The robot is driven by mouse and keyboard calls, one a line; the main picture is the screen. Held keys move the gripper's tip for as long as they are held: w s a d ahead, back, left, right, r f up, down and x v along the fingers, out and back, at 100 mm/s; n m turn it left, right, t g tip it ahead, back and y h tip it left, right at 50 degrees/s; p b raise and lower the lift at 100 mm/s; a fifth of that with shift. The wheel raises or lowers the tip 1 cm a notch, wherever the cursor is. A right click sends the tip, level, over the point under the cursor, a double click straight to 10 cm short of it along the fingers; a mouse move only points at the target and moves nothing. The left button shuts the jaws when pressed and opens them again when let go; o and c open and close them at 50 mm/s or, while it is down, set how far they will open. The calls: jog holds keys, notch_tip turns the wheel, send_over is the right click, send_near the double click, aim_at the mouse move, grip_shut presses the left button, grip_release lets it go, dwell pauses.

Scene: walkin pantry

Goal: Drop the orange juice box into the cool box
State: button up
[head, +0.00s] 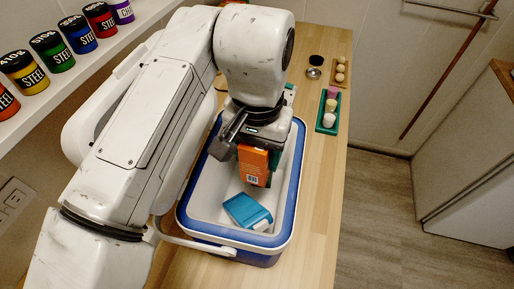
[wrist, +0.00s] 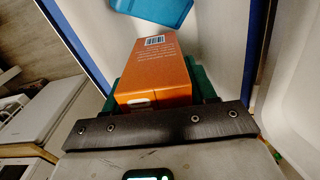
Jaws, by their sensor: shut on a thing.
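The orange juice box (head: 253,165) is in my gripper (head: 253,150), held over the inside of the cool box (head: 299,170). The cool box is white with a blue rim and stands on the wooden counter. In the wrist view the orange box (wrist: 158,72) sits between green finger pads, and my gripper (wrist: 158,85) is shut on it. A blue carton (head: 246,211) lies tilted on the cool box floor, below and apart from the orange box. It shows partly in the wrist view (wrist: 158,8). My arm hides part of the cool box's far left side.
A green tray (head: 320,126) with small round items, a wooden board (head: 346,73) with balls, and a dark cup (head: 316,60) stand on the counter behind right. A shelf (head: 90,60) with several coloured cans runs along the left wall.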

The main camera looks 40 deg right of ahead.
jog(key=shift+f, duration=0.15)
jog(key=o, duration=1.3)
notch_tip(320, 180, up, 11)
jog(key=shift+f+b, duration=0.1)
jog(key=shift+b, duration=0.2)
jog(key=shift+s, duration=0.1)
